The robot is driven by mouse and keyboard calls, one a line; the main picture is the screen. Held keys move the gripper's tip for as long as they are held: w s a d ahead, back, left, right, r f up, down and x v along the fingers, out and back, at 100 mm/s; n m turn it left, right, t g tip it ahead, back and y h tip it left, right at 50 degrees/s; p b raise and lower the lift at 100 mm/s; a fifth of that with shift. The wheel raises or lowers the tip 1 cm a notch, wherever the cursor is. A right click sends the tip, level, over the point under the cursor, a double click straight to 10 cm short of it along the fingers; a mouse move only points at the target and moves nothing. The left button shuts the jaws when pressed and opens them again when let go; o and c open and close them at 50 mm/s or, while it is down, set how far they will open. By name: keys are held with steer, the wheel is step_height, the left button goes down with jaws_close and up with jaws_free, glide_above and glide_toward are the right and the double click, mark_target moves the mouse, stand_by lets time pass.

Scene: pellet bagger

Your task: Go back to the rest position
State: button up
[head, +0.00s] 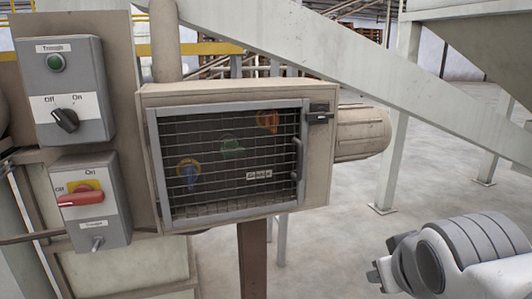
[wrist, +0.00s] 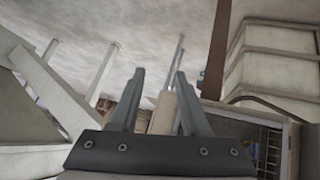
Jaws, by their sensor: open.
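My gripper (wrist: 160,75) shows in the wrist view with its two dark fingers apart and nothing held between them. In the head view, my white and grey arm reaches in at the lower right, with the end of my gripper (head: 374,276) small and partly hidden by the wrist. It is clear of the machine, to the right of and below the mesh-fronted box (head: 145,150). A clear gap of floor lies between them.
At the left stand an upper switch box (head: 88,75) with a green button and black knob, and a lower box (head: 112,220) with a red handle. The mesh door (head: 232,190) looks shut. A motor (head: 360,132) juts out behind. Pale beams (head: 400,75) cross above; floor (head: 330,250) is open.

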steer(key=s+a+f+m+g+y, duration=0.1)
steer(key=s+a+f+g+y, duration=0.1)
steer(key=s+a+f+g, duration=0.25)
step_height(320, 180, up, 21)
steer(key=s+t+p, duration=0.1)
steer(key=p, duration=1.9)
steer(key=shift+a+t, duration=0.2)
steer(key=shift+t, duration=0.15)
